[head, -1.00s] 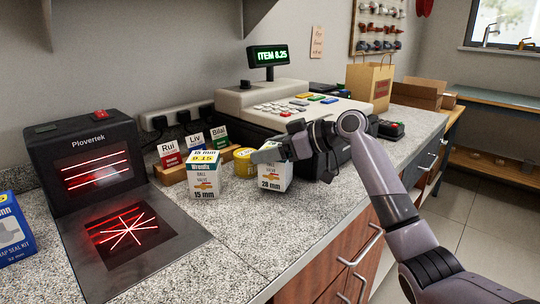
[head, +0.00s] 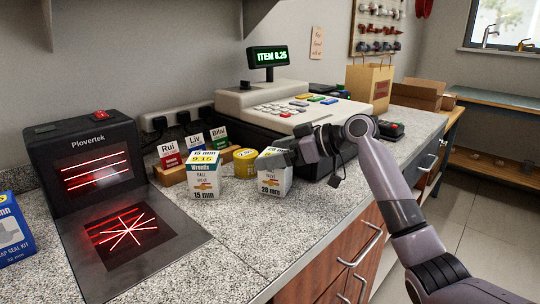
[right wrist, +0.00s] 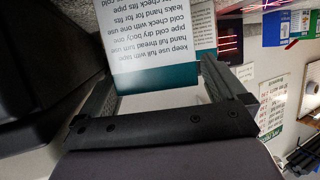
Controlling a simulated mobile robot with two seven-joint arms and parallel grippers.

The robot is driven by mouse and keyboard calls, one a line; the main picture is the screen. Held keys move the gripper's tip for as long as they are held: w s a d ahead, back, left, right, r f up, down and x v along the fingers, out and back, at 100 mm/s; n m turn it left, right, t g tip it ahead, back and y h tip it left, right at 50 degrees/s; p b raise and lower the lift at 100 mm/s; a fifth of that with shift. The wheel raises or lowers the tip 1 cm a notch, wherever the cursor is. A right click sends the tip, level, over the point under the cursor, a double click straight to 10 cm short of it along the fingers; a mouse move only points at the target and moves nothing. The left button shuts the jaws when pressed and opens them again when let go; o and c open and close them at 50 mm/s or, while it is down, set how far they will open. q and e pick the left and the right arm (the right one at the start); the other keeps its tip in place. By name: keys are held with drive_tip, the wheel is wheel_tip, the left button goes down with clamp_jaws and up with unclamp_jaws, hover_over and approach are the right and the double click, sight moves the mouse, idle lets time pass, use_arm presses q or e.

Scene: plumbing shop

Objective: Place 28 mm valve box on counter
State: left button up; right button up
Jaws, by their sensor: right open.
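In the right wrist view, a printed white and teal side of the box (right wrist: 165,45) shows ahead of and between the parted fingers (right wrist: 160,72). I cannot tell whether a finger still touches it. My left gripper is not in view.
A scanner (head: 95,160) with red light lines stands left. Behind the boxes are name cards (head: 194,146) in a wooden holder, a yellow round tin (head: 245,162) and a cash register (head: 290,108). Counter in front of the boxes is clear to the edge.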

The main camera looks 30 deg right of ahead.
drive_tip(key=v, duration=1)
drive_tip(key=shift+s+d+r, duration=0.1)
drive_tip(key=shift+s+r, duration=0.05)
